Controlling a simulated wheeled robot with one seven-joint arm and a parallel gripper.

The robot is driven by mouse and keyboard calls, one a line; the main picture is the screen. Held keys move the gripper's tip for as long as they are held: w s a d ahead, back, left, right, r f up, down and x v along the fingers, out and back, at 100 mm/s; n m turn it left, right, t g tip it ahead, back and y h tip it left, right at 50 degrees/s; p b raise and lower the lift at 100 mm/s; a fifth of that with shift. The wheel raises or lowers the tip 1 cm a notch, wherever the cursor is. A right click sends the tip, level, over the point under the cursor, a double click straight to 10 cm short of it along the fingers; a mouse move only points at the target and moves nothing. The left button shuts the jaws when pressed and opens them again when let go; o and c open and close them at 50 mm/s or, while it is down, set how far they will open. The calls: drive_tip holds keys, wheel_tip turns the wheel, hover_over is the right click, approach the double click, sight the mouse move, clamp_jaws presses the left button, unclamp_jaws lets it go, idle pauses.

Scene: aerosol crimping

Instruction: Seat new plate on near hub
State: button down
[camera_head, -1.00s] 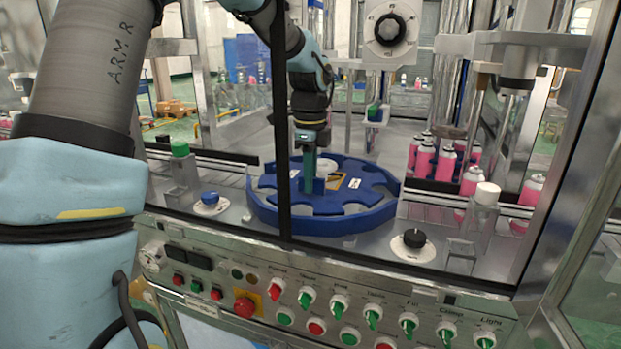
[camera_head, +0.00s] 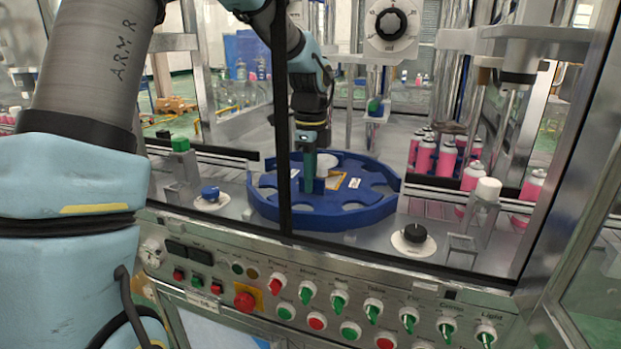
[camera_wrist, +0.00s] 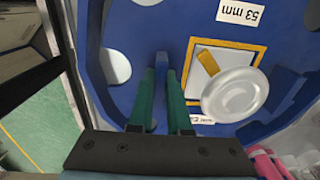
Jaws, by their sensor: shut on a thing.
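A round blue plate (camera_head: 372,212) with rounded pockets lies level at the machine's near station. In the wrist view the blue plate (camera_wrist: 125,22) bears a "53 mm" label and a yellow-orange frame. My gripper (camera_head: 308,188) points straight down over the plate, left of its middle. Its green fingers (camera_wrist: 162,120) are shut on a narrow blue upright piece (camera_wrist: 161,62) of the plate. A silver round knob (camera_wrist: 235,95) stands by the frame, right of the fingers. The hub under the plate is hidden, so I cannot tell whether plate and hub touch.
A dark upright bar (camera_head: 282,120) crosses in front of the plate. A blue knob (camera_head: 210,194) and a black knob (camera_head: 414,234) flank it. Pink cans (camera_head: 447,160) stand at right. A switch panel (camera_head: 320,280) runs along the front.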

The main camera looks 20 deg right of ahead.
drive_tip(key=c, duration=0.8)
unclamp_jaws()
drive_tip(key=shift+f, duration=0.1)
wheel_tip(320, 180, up, 11)
drive_tip(key=shift+f+b, duration=0.1)
drive_tip(key=shift+b, duration=0.75)
drive_tip(key=a+f+n, duration=0.2)
drive_tip(key=a+n, duration=0.1)
drive_tip(key=a, duration=0.2)
drive_tip(key=a+f+n, duration=0.3)
drive_tip(key=a+n, duration=0.1)
drive_tip(key=a+f+n, duration=0.3)
drive_tip(key=a, duration=0.2)
drive_tip(key=shift+s+a+n+t, duration=0.15)
drive_tip(key=shift+a+n+t, duration=0.15)
drive_tip(key=shift+a+n, duration=0.1)
drive_tip(key=s+a+f+n, duration=0.2)
drive_tip(key=s+a+n, duration=0.1)
drive_tip(key=a+n, duration=0.1)
drive_tip(key=s+a+f+n, duration=0.3)
drive_tip(key=a+n, duration=0.2)
drive_tip(key=a, duration=0.1)
drive_tip(key=s+a+f+n+t, duration=0.1)
drive_tip(key=s+a+f+n, duration=0.1)
drive_tip(key=a+n, duration=0.3)
drive_tip(key=shift+s+f, duration=0.35)
drive_tip(key=shift+s, duration=0.05)
